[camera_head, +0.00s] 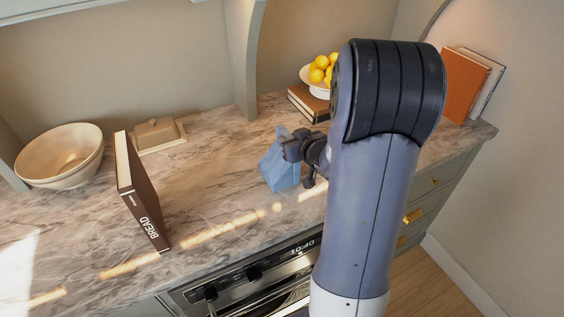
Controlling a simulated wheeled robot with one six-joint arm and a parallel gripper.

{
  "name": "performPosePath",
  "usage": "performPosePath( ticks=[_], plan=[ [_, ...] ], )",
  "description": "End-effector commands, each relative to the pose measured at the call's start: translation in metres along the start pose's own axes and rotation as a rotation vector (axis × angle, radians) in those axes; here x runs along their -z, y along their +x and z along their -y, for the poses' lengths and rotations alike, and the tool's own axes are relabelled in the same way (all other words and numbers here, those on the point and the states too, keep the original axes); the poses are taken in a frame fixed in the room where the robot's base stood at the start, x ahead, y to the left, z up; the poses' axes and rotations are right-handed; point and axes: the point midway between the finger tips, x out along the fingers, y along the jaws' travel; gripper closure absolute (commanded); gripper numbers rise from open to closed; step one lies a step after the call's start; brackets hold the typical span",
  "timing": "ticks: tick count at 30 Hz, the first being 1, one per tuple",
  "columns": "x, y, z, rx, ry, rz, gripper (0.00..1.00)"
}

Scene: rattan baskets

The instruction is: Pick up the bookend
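A light-blue angular block (280,168), which looks like the bookend, stands on the marble counter in the middle of the head view. My gripper (290,149) is at its upper right side, overlapping it in the picture. I cannot tell whether the fingers touch the block or how far apart they are. Part of the block's right side is hidden behind my gripper.
A brown BREAD book (142,195) stands upright left of the block, with a bowl (60,157) and a butter dish (157,134) behind. A fruit bowl (313,83) sits on stacked books (307,104). An oven (255,281) is below the counter edge.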

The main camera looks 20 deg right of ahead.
Motion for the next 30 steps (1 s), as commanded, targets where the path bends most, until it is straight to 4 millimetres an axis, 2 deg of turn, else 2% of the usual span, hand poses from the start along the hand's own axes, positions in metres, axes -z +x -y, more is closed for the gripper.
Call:
performPosePath(
  ticks=[1,11,30],
  plan=[
    [0.0000,-0.0001,0.0000,0.000,0.000,0.000,0.73],
    [0.0000,-0.0002,0.0000,0.000,0.000,0.000,1.00],
    [0.0000,-0.0002,0.0000,0.000,0.000,0.000,1.00]
  ],
)
